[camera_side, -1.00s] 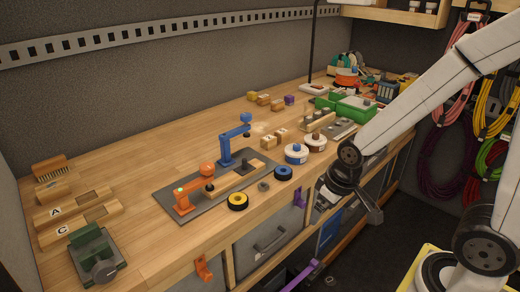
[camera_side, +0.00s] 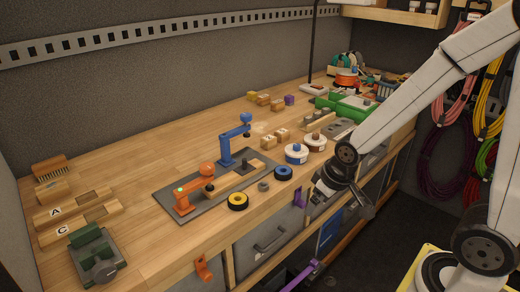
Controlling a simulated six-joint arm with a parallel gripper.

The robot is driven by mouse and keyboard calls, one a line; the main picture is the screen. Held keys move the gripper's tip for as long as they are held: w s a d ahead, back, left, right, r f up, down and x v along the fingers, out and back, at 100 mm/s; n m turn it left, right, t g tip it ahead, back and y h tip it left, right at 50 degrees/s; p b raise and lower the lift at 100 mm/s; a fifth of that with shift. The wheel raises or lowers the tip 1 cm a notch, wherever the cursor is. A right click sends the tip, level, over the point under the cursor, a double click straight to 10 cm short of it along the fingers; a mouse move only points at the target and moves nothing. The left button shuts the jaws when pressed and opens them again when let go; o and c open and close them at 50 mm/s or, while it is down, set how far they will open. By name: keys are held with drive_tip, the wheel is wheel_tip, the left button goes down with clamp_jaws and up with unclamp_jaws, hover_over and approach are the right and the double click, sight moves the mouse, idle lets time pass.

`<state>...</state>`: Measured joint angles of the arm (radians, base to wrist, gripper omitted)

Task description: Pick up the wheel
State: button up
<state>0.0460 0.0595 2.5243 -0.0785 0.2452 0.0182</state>
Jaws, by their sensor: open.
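Two wheel-like rounds lie near the front edge of the wooden bench: a yellow and black wheel (camera_side: 238,201) and a blue and black wheel (camera_side: 283,174). I cannot tell which one the task means. A small grey piece (camera_side: 263,186) lies between them. My gripper (camera_side: 347,204) is open and empty, out in front of the bench edge, to the right of both wheels and apart from them. Its fingers are dark and partly lost against the drawers behind.
A grey plate (camera_side: 170,200) holds an orange arm-like fixture (camera_side: 183,203) and a blue one (camera_side: 226,145). Two white-and-blue or brown tubs stand at right, the nearer one (camera_side: 296,154) beside the blue wheel. A purple hook (camera_side: 299,197) and an orange hook (camera_side: 203,267) stick out from the bench front.

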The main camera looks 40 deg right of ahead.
drive_tip(key=w+d+f+n+t, duration=0.15)
drive_tip(key=w+d+t, duration=0.25)
drive_tip(key=w+d, duration=0.45)
drive_tip(key=n+t+y, duration=0.1)
drive_tip(key=t+y, duration=0.1)
drive_tip(key=t, duration=0.2)
approach(284, 171)
drive_tip(key=w, duration=0.1)
drive_tip(key=y, duration=0.1)
drive_tip(key=f+n+t+y, duration=0.1)
drive_tip(key=shift+w+d+f+y, duration=0.1)
drive_tip(key=shift+d+f+y, duration=0.1)
drive_tip(key=shift+y, duration=0.1)
drive_tip(key=shift+x, duration=1.3)
drive_tip(key=shift+x, duration=2.6)
drive_tip(key=shift+a, duration=0.1)
